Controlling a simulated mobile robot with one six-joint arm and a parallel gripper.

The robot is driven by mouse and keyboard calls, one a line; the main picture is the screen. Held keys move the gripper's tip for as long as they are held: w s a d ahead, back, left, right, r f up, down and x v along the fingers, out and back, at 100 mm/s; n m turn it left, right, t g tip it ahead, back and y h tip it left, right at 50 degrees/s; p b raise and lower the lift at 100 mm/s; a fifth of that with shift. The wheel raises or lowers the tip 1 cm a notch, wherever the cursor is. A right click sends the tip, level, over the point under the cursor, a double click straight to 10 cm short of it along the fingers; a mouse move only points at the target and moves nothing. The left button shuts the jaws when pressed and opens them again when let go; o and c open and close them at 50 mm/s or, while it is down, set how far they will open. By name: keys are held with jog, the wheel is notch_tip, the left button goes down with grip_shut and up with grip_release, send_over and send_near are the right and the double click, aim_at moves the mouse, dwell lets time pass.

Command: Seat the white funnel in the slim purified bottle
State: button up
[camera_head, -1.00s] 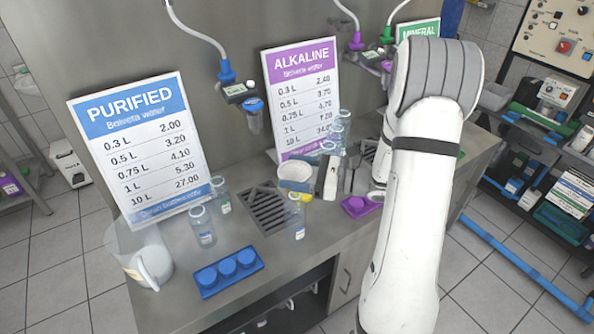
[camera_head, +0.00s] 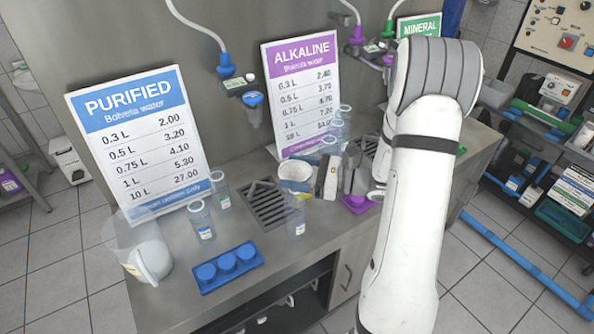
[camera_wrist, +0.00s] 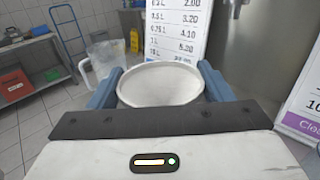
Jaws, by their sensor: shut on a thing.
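The white funnel (camera_wrist: 160,84) is held between the two blue fingers of my gripper (camera_wrist: 158,90) in the wrist view, with its wide mouth facing up. In the head view the funnel (camera_head: 295,171) is over the counter's drain grate, just above a clear bottle (camera_head: 297,222) with a small label. My gripper (camera_head: 308,185) reaches it from the right. The funnel's spout is hidden, so I cannot tell whether it touches the bottle's neck. Two more clear bottles (camera_head: 202,222) and (camera_head: 221,193) stand left of the grate.
A blue tray with caps (camera_head: 230,268) lies at the front of the counter, beside a clear jug (camera_head: 143,250). Price boards (camera_head: 140,140) stand behind. Several clear bottles (camera_head: 342,125) stand by the alkaline board, and a purple tray (camera_head: 357,204) is right of my gripper.

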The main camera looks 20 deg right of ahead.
jog(key=shift+f, duration=0.2)
jog(key=o, duration=1)
jog(key=shift+d, duration=0.1)
jog(key=b+v, duration=0.2)
jog(key=v, duration=0.5)
jog(key=shift+s+d, duration=0.2)
jog(key=shift+d, duration=0.1)
jog(key=shift+s, duration=0.1)
